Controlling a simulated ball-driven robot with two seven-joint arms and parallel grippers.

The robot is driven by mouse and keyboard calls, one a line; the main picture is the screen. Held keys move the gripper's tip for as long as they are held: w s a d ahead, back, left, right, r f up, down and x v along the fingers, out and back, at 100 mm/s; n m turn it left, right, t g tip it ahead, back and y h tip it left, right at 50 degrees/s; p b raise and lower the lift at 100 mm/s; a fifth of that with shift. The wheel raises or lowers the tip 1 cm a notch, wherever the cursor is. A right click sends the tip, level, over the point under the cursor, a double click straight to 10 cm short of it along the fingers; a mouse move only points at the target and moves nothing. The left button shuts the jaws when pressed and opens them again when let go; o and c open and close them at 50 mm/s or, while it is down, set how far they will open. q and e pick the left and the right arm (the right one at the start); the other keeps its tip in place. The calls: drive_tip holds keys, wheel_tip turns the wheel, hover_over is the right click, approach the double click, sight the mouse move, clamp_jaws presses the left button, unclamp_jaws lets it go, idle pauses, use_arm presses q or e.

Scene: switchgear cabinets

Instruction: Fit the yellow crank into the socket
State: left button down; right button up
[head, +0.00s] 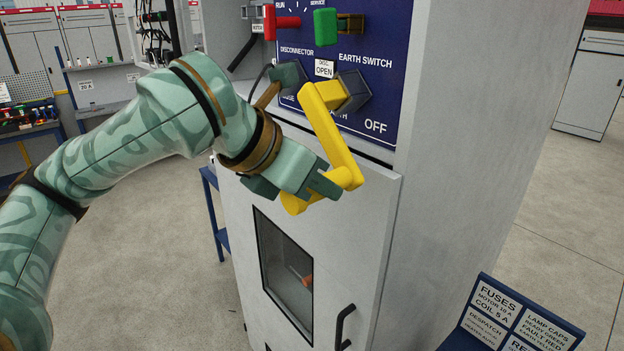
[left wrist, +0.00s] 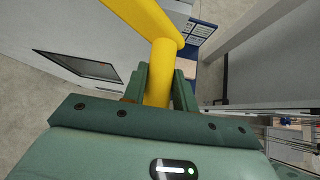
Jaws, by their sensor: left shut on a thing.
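The yellow crank (head: 335,140) is held by its lower grip in my left gripper (head: 328,182). Its arm slants up and to the left from the grip. Its upper end lies at the dark grey socket (head: 356,92) under the EARTH SWITCH label; whether it is inside or just in front of it cannot be told. A second dark grey socket (head: 288,76) sits under the DISCONNECTOR label, partly behind my wrist. In the left wrist view the yellow grip (left wrist: 160,75) stands between both fingers. My right gripper is not in view.
The blue panel (head: 385,60) carries a red handle (head: 282,22) and a green handle (head: 326,27). Below is the grey cabinet door (head: 350,225) with a window (head: 283,262) and a black handle (head: 344,327). A blue labelled rack (head: 515,318) stands at lower right.

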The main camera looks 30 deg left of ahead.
use_arm(q)
drive_tip(key=shift+w+d+p, duration=0.2)
drive_tip(key=shift+w, duration=0.25)
drive_tip(key=shift+w+d+p, duration=0.15)
drive_tip(key=shift+w+d, duration=0.05)
drive_tip(key=shift+w, duration=0.25)
